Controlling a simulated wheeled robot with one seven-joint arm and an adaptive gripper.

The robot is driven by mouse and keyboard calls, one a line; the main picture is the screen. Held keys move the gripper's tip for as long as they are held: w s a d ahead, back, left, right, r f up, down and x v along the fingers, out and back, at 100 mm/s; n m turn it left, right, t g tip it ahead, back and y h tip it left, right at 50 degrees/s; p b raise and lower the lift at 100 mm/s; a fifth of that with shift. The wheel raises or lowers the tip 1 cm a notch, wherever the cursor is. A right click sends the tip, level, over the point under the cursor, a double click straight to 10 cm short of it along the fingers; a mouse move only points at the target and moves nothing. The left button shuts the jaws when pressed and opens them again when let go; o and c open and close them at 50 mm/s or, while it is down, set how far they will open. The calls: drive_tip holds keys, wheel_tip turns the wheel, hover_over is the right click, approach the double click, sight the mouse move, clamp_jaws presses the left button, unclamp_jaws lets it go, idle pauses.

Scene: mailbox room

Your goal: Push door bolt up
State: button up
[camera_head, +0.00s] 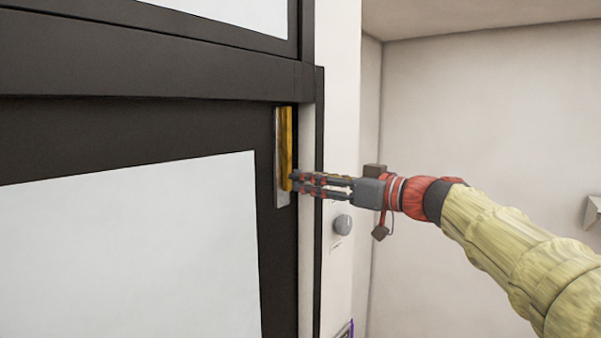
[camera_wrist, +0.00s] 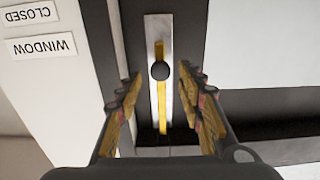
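The door bolt is a yellow bar (camera_head: 286,140) on a silver plate (camera_head: 282,199), fixed upright to the dark door frame. In the wrist view, which is upside down, the yellow bar (camera_wrist: 162,110) carries a dark round knob (camera_wrist: 160,71). The knob sits towards the plate's lower end in the room. My gripper (camera_head: 294,182) points at the lower part of the bolt. In the wrist view my gripper (camera_wrist: 160,74) is open, with one finger on each side of the bolt and gaps to both sides. I cannot tell whether the fingertips reach past the knob.
A dark-framed door or window with a white panel (camera_head: 130,245) fills the left. Signs reading "WINDOW" (camera_wrist: 41,46) and "CLOSED" (camera_wrist: 27,14) are beside the frame. The right side is open room.

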drive_tip(key=p+x, duration=0.1)
drive_tip(key=x, duration=0.2)
drive_tip(key=shift+w+a, duration=0.3)
drive_tip(key=shift+a, duration=0.15)
drive_tip(key=shift+c, duration=0.2)
clamp_jaws()
idle(0.4)
